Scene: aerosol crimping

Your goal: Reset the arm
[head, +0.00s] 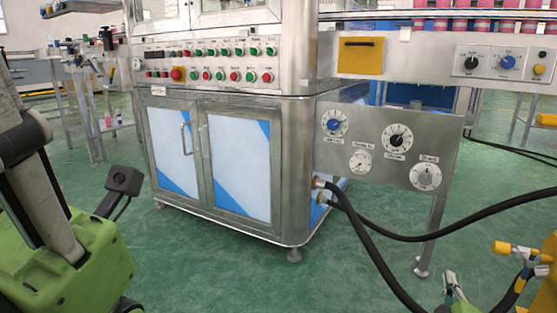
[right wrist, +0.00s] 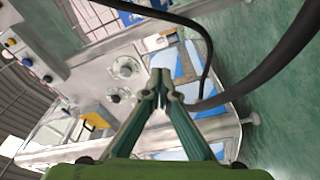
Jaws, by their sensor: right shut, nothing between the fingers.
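The crimping machine is a steel cabinet (head: 205,165) with two doors and a row of buttons on a control panel (head: 215,62). A side plate (head: 375,133) carries several dials and a gauge. My right gripper (head: 450,278) is low at the right of the head view, apart from the machine. In the right wrist view its fingers (right wrist: 160,80) come together at the tips with nothing between them; the machine lies beyond. My left gripper's fingers are not in view.
Black hoses (head: 400,237) run from the machine past my right gripper. A steel leg (head: 433,230) supports the dial plate. A side table with bottles (head: 100,124) stands at the left back. Green floor in front of the cabinet is clear.

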